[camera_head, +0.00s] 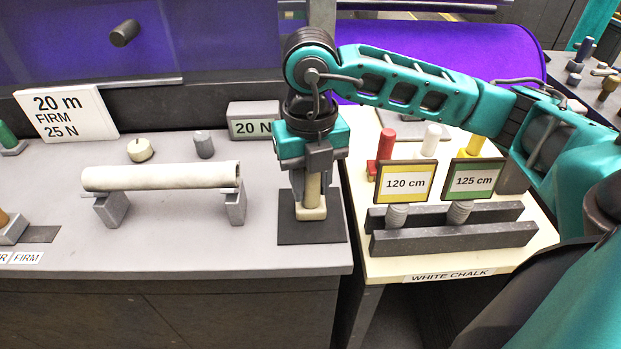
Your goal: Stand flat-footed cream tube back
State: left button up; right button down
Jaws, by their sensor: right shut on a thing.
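The flat-footed cream tube (313,191) is upright, with its square foot at or just above a dark square pad (310,232) near the right end of the grey table. Whether the foot fully touches the pad is hard to tell. My right gripper (312,172) points down from above and is shut on the tube's upper part. The gripper hides the tube's top. My left gripper is not in view.
A long cream roll (160,176) lies across two grey supports (111,208) to the left. A "20 N" block (253,122) stands behind the pad. On the cream table at right are 120 cm (405,183) and 125 cm (474,180) signs and dark bars (454,239).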

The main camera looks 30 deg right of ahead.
jog(key=c, duration=0.8)
grip_release()
jog(key=shift+o, duration=0.4)
jog(key=shift+r, duration=0.2)
notch_tip(320, 180, up, 12)
jog(key=shift+f+p, duration=0.2)
jog(key=shift+p, duration=0.9)
jog(key=shift+r, duration=0.4)
